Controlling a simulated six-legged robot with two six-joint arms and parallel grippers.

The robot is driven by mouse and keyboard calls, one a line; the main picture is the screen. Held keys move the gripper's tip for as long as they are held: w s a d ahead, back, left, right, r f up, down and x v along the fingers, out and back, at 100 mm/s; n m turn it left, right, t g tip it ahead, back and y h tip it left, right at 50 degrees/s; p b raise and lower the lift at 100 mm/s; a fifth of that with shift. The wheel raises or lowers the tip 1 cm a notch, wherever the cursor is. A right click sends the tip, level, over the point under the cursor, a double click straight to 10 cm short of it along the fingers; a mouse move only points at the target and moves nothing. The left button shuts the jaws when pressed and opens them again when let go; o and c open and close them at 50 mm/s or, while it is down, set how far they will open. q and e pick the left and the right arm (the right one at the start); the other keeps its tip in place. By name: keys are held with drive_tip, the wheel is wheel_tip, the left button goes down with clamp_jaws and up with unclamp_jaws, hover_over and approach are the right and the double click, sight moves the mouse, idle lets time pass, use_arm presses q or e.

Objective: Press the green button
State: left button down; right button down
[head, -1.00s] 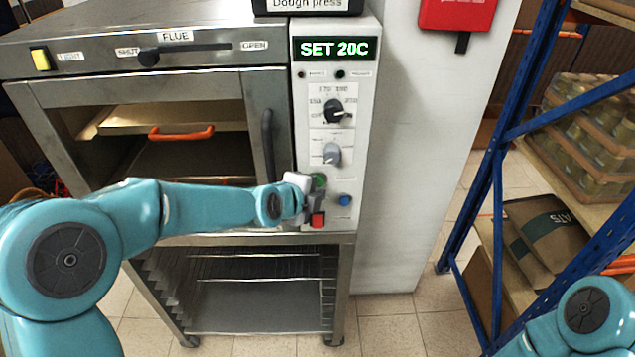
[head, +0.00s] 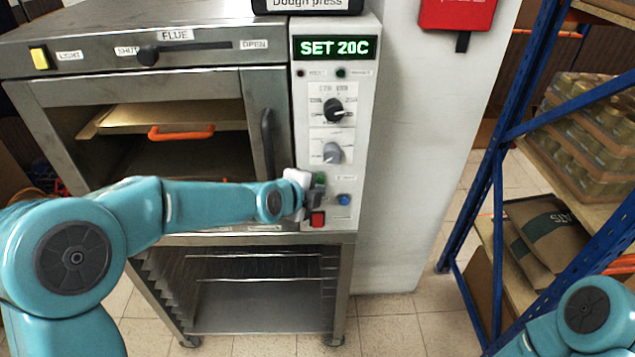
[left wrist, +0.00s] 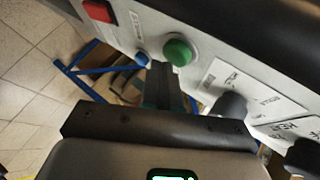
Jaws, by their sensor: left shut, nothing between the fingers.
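The green button (head: 320,178) is on the oven's white control panel, below the grey knob; in the head view my gripper partly covers it. In the left wrist view the green button (left wrist: 179,50) is a round dome in a pale ring. My left gripper (head: 318,191) is shut and empty, right at the button's lower edge in the head view. The shut fingers (left wrist: 161,70) overlap the button's edge in the left wrist view; I cannot tell whether they touch it. My right gripper is out of view; only part of that arm shows at the lower right.
A blue button (head: 344,199) and a red square button (head: 318,219) sit close below the green one. A black knob (head: 335,110) and the grey knob (head: 332,153) are above. The display (head: 335,47) reads SET 20C. A blue shelf rack (head: 497,190) stands right.

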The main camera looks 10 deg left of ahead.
use_arm(q)
drive_tip(key=shift+w+a+b, duration=0.1)
drive_tip(key=shift+w+b, duration=0.3)
drive_tip(key=shift+w, duration=0.1)
idle(0.9)
drive_tip(key=shift+r, duration=0.1)
drive_tip(key=shift+s+d+p, duration=0.2)
drive_tip(key=shift+s+p, duration=0.7)
drive_tip(key=shift+p, duration=0.25)
